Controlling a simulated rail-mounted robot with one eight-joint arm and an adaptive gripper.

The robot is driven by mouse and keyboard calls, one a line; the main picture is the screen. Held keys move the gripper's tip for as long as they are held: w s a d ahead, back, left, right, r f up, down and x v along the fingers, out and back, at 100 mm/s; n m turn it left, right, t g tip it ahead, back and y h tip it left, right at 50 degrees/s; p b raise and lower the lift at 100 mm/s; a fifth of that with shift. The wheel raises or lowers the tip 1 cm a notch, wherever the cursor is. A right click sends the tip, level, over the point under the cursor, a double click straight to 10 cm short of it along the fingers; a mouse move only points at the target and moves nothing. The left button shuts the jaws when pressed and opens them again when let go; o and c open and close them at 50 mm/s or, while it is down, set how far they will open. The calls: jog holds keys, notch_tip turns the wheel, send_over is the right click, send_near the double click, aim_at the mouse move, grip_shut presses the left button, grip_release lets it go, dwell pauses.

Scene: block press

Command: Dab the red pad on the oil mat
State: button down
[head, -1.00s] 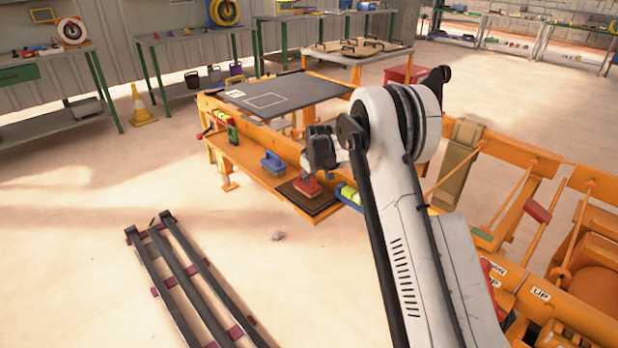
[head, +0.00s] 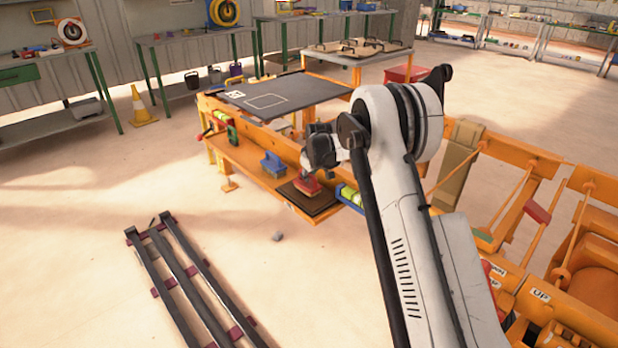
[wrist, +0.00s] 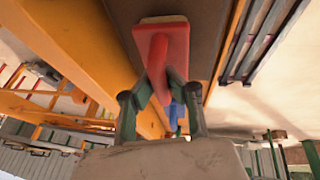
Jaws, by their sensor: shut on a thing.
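The red pad (head: 308,187) has a red handle and a flat base. It is over the dark oil mat (head: 325,206) at the near end of the orange shelf. I cannot tell whether its underside touches the mat. In the wrist view the red pad (wrist: 172,27) fills the top middle, with the brown-black mat (wrist: 208,45) behind it. My gripper (wrist: 158,88) is shut on the pad's handle. In the head view my gripper (head: 311,173) is small and partly hidden by my wrist.
A blue pad (head: 273,164) stands on the orange shelf (head: 243,157) left of the mat. A blue tray with yellow-green items (head: 350,196) is just right of the mat. A dark board (head: 285,92) lies above and behind. Dark rails (head: 190,280) lie on the floor at front left.

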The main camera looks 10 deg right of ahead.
jog(key=shift+r+p, duration=1.15)
jog(key=shift+r, duration=1.9)
